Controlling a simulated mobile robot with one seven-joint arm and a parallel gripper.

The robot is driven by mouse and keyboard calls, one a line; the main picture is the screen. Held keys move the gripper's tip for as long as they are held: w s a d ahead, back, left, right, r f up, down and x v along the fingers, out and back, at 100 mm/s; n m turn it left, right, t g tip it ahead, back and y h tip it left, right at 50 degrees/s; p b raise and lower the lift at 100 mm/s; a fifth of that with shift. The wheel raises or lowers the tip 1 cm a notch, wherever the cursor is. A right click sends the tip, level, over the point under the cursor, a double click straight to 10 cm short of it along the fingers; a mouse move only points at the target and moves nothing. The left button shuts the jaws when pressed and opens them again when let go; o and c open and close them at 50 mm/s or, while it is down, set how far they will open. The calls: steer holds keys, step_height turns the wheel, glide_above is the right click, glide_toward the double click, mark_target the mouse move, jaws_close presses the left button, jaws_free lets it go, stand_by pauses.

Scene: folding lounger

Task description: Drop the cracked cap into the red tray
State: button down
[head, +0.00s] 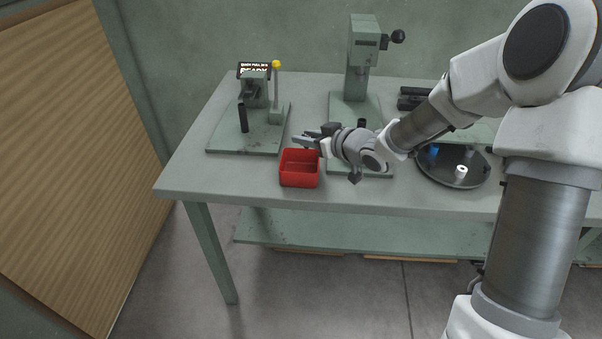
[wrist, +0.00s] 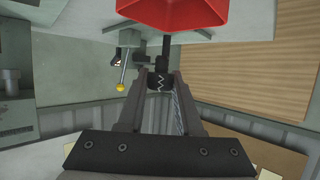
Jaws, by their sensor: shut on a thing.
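The cracked cap (wrist: 160,81) is a small black piece with a white zigzag mark, held between my fingertips in the wrist view. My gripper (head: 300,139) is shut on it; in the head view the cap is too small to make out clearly. The red tray (head: 299,181) is a small open box near the front left of the bench, and its inside looks empty. My gripper is at the tray's back edge in the head view, apparently above it. The tray also shows at the top of the wrist view (wrist: 175,14), partly cut off.
A green fixture (head: 221,141) with a black post, a yellow-knobbed lever (head: 276,66) and a small sign stands behind left. A tall press (head: 362,62) stands behind. A dark round tray (head: 440,178) with blue and white pieces is at right. The bench's front left is clear.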

mark_target(307, 156)
steer(key=shift+f+b, duration=2.9)
steer(key=shift+f, duration=0.15)
steer(key=c, duration=0.5)
jaws_free()
steer(key=shift+r, duration=0.1)
steer(key=p+v, duration=0.5)
steer(key=v, duration=1.2)
steer(key=shift+d, duration=0.15)
steer(key=shift+r, duration=0.1)
